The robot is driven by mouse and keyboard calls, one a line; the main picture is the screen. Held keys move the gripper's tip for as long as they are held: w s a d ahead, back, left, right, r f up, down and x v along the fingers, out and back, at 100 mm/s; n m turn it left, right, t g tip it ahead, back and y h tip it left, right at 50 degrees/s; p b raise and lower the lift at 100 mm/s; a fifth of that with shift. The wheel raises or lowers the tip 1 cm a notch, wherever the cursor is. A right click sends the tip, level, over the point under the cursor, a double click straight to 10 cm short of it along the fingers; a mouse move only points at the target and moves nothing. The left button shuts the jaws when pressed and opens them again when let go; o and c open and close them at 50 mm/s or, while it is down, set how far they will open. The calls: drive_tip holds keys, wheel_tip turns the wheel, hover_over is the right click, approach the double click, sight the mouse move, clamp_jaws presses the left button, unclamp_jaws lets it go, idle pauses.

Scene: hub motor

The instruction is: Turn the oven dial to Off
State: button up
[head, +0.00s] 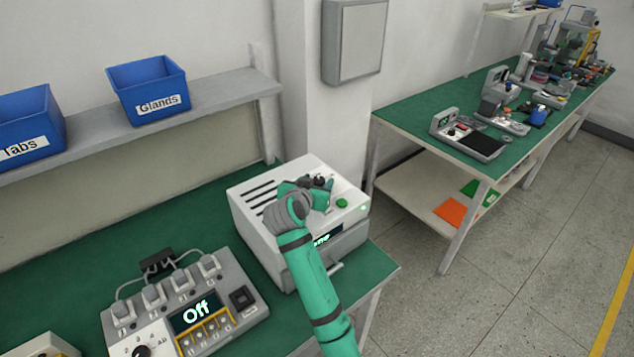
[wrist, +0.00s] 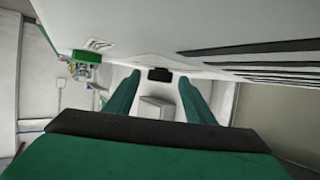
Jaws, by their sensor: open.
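The oven is a white box (head: 252,208) with dark slots on its top, standing on the green bench. Its front display (head: 322,239) is partly covered by my arm; only the end of a word shows. My gripper (head: 316,190) is low over the oven top, near a small dark knob-like part (head: 319,180), probably the dial. In the wrist view my two green fingers (wrist: 160,95) stand apart, with a dark piece (wrist: 160,74) against the white surface between them. The dial's setting cannot be read, and contact cannot be told.
A green button (head: 342,203) sits on the oven top right of my gripper. A grey device (head: 255,312) with an "Off" display and its own black dial (head: 141,352) stands left. Blue bins (head: 148,88) are on a shelf; a grey box (head: 353,40) hangs behind.

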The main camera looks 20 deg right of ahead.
drive_tip(key=shift+c, duration=0.7)
drive_tip(key=c, duration=0.9)
